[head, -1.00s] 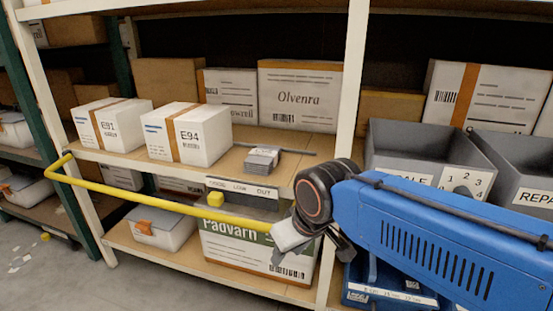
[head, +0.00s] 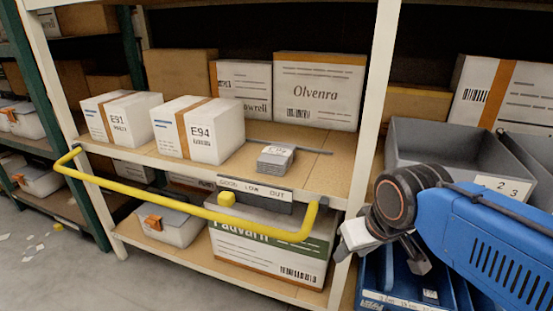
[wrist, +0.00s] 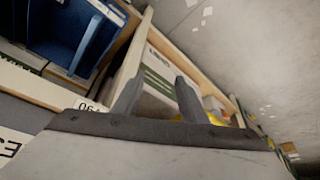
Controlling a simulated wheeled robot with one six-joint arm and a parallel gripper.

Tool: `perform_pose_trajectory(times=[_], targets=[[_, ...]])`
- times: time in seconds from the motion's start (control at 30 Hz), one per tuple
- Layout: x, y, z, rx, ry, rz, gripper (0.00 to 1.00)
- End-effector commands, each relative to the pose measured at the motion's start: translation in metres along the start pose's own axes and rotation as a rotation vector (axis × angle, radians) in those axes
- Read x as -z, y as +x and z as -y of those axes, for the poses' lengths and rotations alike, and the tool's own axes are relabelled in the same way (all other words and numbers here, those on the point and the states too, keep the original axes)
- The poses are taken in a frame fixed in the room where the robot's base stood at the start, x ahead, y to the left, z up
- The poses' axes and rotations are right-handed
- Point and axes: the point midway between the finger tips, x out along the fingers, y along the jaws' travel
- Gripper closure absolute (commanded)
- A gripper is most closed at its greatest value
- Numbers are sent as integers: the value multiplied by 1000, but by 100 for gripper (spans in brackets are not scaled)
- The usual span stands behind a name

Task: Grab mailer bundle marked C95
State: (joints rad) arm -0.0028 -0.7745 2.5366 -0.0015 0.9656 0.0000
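A small grey stacked bundle (head: 275,158) lies on the middle shelf board, right of the white box marked E94 (head: 197,130). Its top carries a pale label too small to read, so I cannot confirm C95. My gripper (head: 388,262) hangs to the right of the bundle and lower, in front of the rack upright and outside the shelf. In the wrist view my gripper's two fingers (wrist: 158,98) stand apart with nothing held between them. The bundle cannot be made out in the wrist view.
A yellow rail (head: 180,206) juts out in front of the shelf, with a label strip (head: 254,189) behind it. A white box marked E91 (head: 120,118) stands left of E94. Grey bins (head: 432,143) stand at right.

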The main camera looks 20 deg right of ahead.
Motion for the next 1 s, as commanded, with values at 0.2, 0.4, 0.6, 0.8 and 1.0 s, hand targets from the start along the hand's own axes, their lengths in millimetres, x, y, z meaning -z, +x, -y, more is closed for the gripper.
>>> perform_pose_trajectory(times=[0.2, 0.4, 0.6, 0.8, 1.0], targets=[[3, -1, 0, -1, -17, 1, 35], [45, -19, 2, -12, -265, 20, 4], [116, -43, 8, -26, -700, 58, 4], [185, -58, 20, -33, -1120, 102, 4], [257, -67, 39, -32, -1559, 156, 4]])
